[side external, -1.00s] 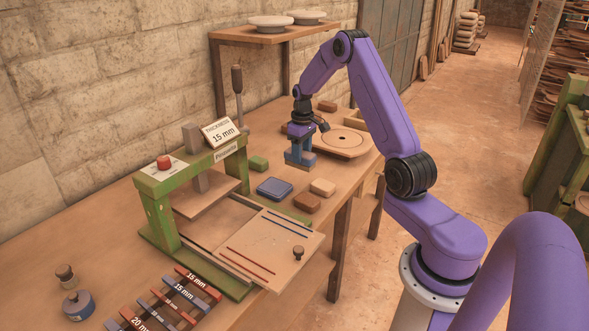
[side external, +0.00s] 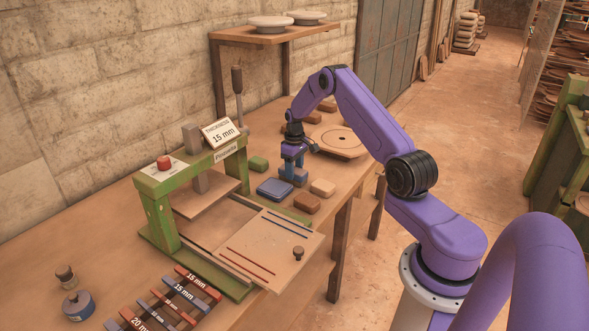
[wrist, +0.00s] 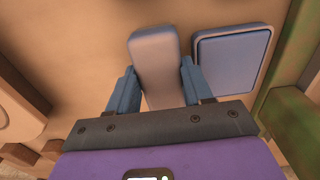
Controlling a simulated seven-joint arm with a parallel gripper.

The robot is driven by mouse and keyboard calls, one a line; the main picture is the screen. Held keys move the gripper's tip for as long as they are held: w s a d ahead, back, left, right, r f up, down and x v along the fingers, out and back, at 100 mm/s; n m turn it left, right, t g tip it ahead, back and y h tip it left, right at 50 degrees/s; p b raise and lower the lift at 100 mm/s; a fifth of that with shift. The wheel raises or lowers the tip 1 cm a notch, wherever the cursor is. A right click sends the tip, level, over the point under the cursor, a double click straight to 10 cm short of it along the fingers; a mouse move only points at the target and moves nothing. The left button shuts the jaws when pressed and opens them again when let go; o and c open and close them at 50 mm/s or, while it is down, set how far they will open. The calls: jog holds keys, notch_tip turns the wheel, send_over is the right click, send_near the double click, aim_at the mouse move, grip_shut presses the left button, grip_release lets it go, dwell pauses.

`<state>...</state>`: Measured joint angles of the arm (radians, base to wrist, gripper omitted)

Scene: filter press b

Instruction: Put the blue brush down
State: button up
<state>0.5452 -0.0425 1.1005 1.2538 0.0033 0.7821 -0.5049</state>
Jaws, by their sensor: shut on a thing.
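The blue brush (side external: 293,177) is between the fingers of my gripper (side external: 293,163), low over the wooden bench just right of a blue square pad (side external: 274,189). I cannot tell whether its underside touches the bench. In the wrist view, the brush (wrist: 155,58) shows as a long grey-blue block, with one blue finger closed on each side. The pad (wrist: 232,60) lies just to its right there, with a narrow gap between them.
The green press (side external: 190,178) stands at the left of the brush. A green block (side external: 258,163), a tan block (side external: 322,187) and a brown block (side external: 307,203) lie near the pad. A round board (side external: 341,141) lies behind, to the right. Coloured bars (side external: 165,300) lie at the front.

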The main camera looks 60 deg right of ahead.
jog(key=o, duration=1.4)
jog(key=shift+f, duration=0.1)
